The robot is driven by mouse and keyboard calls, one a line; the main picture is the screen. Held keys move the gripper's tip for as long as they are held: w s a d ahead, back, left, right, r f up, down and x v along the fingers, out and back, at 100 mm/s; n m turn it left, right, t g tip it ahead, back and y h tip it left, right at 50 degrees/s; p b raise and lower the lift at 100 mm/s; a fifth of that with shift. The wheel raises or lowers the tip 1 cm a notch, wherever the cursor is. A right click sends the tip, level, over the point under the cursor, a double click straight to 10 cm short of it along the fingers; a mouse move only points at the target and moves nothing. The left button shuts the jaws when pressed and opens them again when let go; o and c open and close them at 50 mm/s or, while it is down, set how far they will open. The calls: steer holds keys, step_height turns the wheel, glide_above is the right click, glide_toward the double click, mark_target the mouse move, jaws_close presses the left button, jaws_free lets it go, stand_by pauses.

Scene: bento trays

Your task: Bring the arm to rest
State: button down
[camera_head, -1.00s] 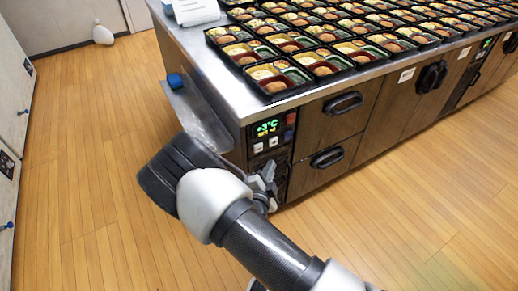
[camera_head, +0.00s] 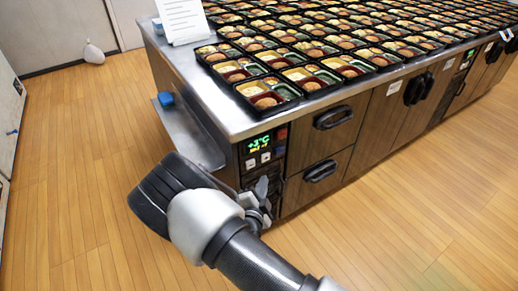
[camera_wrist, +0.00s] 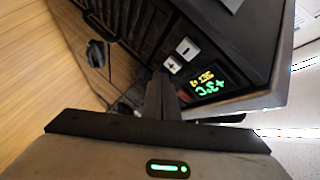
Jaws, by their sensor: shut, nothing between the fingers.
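My arm reaches up from the bottom of the head view, bent at a dark joint beside the counter's near end. My gripper (camera_head: 262,188) is by the control panel (camera_head: 262,150) at that end, partly hidden by my own wrist. In the wrist view my gripper (camera_wrist: 162,92) shows its dark fingers together, with nothing held between them. The panel (camera_wrist: 205,75) with its green +3°C display is just beyond the fingers. I cannot tell whether the fingers touch the counter front.
The steel-topped counter (camera_head: 215,105) carries many black bento trays (camera_head: 268,92). A side shelf (camera_head: 195,140) holds a blue object (camera_head: 166,99). A paper sign (camera_head: 184,18) stands on the counter. Open wooden floor (camera_head: 80,170) lies left; a white bag (camera_head: 93,53) sits by the wall.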

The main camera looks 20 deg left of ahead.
steer(key=shift+r, duration=0.1)
steer(key=w+d+r+m+g+h, duration=0.2)
steer(key=w+d+r+m+h, duration=0.2)
steer(key=d+r+m+h, duration=0.85)
steer(key=s+d+r+m+g+y, duration=0.1)
steer(key=s+d+r+m+g, duration=0.25)
steer(key=d+m, duration=0.4)
steer(key=s+d+r+m+g, duration=0.2)
steer(key=s+d+r+m, duration=0.1)
steer(key=d+r+m, duration=0.4)
steer(key=s+d+r+m+g+y, duration=0.1)
steer(key=s+d+r+m+g, duration=0.15)
steer(key=d+m, duration=0.45)
steer(key=s+a+r+m+y, duration=0.1)
steer(key=s+r+m+y, duration=0.45)
steer(key=s+m, duration=0.6)
steer(key=s+a+r+m+y, duration=0.2)
steer(key=s+r+m+y, duration=0.3)
steer(key=m, duration=1.1)
step_height(320, 180, up, 22)
steer(key=s+h+p, duration=0.1)
steer(key=p, duration=2)
